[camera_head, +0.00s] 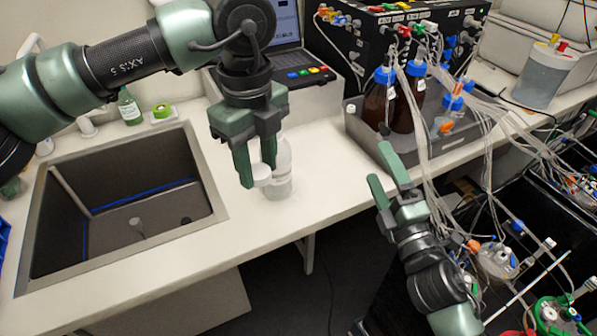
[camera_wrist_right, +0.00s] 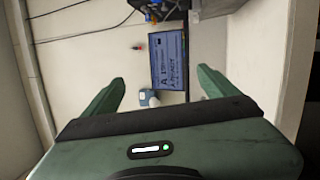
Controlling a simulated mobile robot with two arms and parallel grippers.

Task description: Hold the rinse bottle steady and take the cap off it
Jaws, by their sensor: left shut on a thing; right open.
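The rinse bottle (camera_head: 284,180) is a translucent white bottle standing on the white counter, right of the sink. My left gripper (camera_head: 256,172) comes down in front of it, and its fingers hide the bottle's top. The round white cap (camera_head: 262,182) shows between the left fingertips, which are shut on it. It overlaps the bottle's left side in the picture; I cannot tell whether they touch. My right gripper (camera_head: 380,165) is open and empty, in front of the counter edge and well right of the bottle. Its spread fingers also show in the right wrist view (camera_wrist_right: 160,88).
The sink (camera_head: 140,205) opens left of the bottle. A grey tray (camera_head: 362,132) with brown bottles (camera_head: 375,103) and many tubes stands to the right. A laptop (camera_head: 290,60) is behind. The counter between bottle and tray is clear.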

